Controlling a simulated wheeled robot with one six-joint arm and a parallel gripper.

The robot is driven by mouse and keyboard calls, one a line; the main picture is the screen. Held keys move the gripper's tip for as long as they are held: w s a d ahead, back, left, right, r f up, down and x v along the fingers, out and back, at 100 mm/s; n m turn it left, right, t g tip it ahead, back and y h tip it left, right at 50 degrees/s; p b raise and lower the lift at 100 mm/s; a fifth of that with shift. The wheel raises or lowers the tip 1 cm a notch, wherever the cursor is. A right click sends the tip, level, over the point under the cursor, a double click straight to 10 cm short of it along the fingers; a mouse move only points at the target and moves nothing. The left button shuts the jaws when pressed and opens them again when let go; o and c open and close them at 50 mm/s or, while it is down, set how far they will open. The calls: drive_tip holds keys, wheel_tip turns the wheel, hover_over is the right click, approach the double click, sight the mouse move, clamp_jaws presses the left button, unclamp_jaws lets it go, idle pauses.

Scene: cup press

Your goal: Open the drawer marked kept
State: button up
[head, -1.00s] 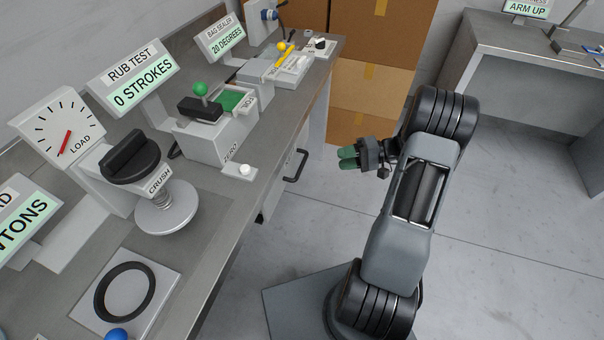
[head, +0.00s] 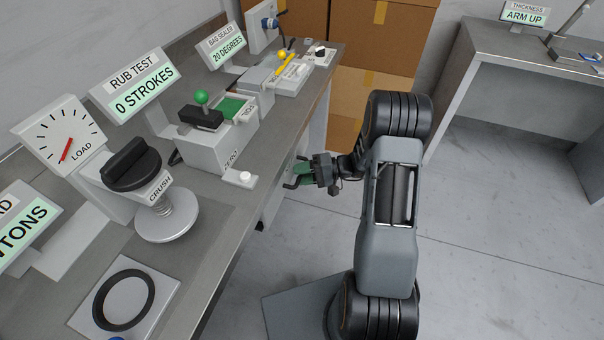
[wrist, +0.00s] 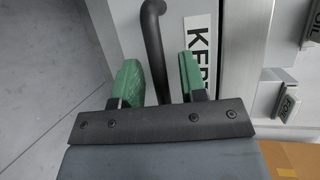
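The drawer marked KEPT (wrist: 222,38) has a pale front with a white label, close ahead in the wrist view. Its dark bar handle (wrist: 154,40) runs between the two green fingers of my gripper (wrist: 160,78). The fingers stand apart, with gaps showing on both sides of the bar. In the head view my gripper (head: 300,172) is at the drawer handle (head: 290,184) under the bench's front edge. The drawer front is mostly hidden there by the bench top, and no gap around it can be made out.
The bench (head: 215,235) carries a crush press (head: 165,215), a rub tester (head: 215,145) and a bag sealer (head: 268,78). Cardboard boxes (head: 365,100) stand at the back. A second bench (head: 500,50) is at right. Open floor (head: 480,240) lies to the right of my arm.

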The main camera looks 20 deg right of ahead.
drive_tip(key=shift+a, duration=0.15)
clamp_jaws()
idle(0.4)
